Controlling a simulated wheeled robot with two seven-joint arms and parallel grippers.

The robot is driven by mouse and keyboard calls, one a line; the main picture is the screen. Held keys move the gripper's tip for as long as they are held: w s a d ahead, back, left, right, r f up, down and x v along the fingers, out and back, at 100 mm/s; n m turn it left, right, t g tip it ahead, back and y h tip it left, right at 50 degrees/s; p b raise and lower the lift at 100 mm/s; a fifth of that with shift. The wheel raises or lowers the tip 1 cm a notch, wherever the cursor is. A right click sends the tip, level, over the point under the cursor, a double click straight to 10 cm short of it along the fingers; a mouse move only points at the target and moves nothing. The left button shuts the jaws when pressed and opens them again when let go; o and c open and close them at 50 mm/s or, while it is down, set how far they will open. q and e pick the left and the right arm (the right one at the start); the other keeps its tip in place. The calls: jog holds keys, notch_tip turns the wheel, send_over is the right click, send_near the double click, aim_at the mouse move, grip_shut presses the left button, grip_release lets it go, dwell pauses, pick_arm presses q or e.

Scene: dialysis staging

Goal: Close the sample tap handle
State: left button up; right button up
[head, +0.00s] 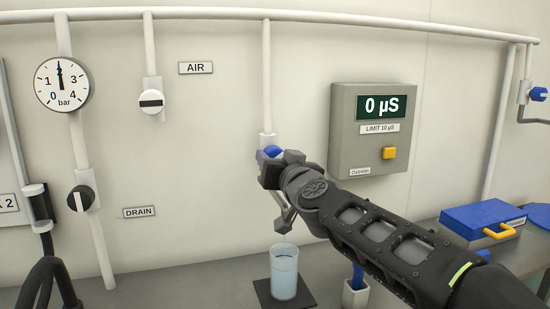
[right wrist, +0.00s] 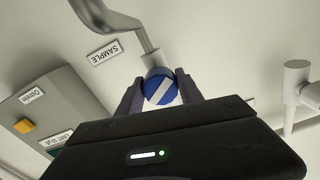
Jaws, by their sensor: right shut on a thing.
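The sample tap's round blue handle (head: 273,151) shows behind the fingers of my right gripper (head: 268,163). In the right wrist view the handle (right wrist: 158,88) has a white stripe that runs diagonally in the picture. The two dark fingers of my right gripper (right wrist: 160,95) are shut on it, one on each side. The grey tap spout (head: 284,214) points down above a clear glass of water (head: 284,272). In the right wrist view a SAMPLE label (right wrist: 104,53) is beside the spout pipe (right wrist: 143,35). My left gripper is out of view.
The glass stands on a dark mat (head: 267,296). A grey meter box (head: 343,148) reading 0 µS is on the wall right of the tap. A blue case (head: 482,217) lies on the right of the counter. AIR (head: 152,101) and DRAIN (head: 80,198) valves are at left.

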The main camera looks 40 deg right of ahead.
jog(key=m, duration=0.3)
jog(key=shift+m, duration=0.3)
jog(key=shift+m+p, duration=0.35)
jog(key=shift+m, duration=1.25)
jog(key=o, duration=1.4)
jog(key=shift+s+a, duration=0.1)
